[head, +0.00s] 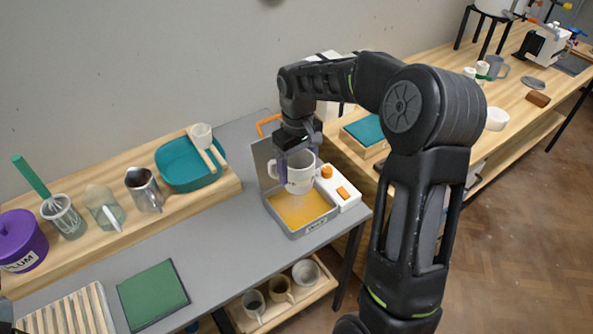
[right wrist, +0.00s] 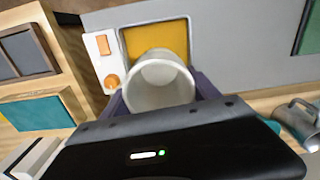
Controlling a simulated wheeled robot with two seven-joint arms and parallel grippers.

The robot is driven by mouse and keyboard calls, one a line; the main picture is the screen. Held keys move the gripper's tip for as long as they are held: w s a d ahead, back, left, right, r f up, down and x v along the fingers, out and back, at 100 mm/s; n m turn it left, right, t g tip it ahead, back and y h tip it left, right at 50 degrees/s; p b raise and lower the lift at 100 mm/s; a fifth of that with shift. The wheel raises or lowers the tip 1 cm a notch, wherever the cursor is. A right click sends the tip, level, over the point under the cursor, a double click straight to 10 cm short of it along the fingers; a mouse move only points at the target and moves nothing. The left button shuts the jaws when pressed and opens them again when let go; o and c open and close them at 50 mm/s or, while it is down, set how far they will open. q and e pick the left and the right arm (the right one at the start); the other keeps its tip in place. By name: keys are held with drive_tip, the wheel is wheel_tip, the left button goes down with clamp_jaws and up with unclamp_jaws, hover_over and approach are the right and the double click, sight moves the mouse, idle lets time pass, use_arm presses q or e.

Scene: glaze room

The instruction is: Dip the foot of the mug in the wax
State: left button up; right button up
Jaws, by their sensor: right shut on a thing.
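My right gripper (head: 297,157) is shut on a white mug (head: 299,177), holding it upright by its upper part. The mug hangs over the shallow wax pan (head: 321,220), which holds yellow wax (head: 298,212). From the head view I cannot tell whether the mug's foot touches the wax. In the right wrist view the mug (right wrist: 158,84) is seen from its rim, empty inside, with the yellow wax (right wrist: 155,38) behind it. My left gripper is not in view.
A shelf behind holds a teal basin (head: 183,169), a metal pitcher (head: 142,187) and a purple tub (head: 20,243). A green mat (head: 152,294) lies at front left. More mugs stand on a lower shelf.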

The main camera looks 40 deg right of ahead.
drive_tip(key=shift+s+d, duration=0.1)
drive_tip(key=shift+d, duration=0.15)
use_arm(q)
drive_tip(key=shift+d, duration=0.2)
use_arm(e)
drive_tip(key=shift+a+f, duration=0.1)
use_arm(q)
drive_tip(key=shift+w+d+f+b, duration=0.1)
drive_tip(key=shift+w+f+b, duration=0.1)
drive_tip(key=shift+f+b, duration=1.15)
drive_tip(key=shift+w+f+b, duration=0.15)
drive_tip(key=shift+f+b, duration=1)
drive_tip(key=shift+b, duration=0.4)
use_arm(e)
hover_over(299, 207)
drive_tip(key=shift+f, duration=4)
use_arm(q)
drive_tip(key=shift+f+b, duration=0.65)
use_arm(e)
drive_tip(key=shift+f, duration=0.9)
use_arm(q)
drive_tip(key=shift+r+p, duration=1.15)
use_arm(e)
drive_tip(key=shift+r, duration=1.55)
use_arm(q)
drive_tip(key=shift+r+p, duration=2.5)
use_arm(e)
drive_tip(key=shift+r, duration=3.5)
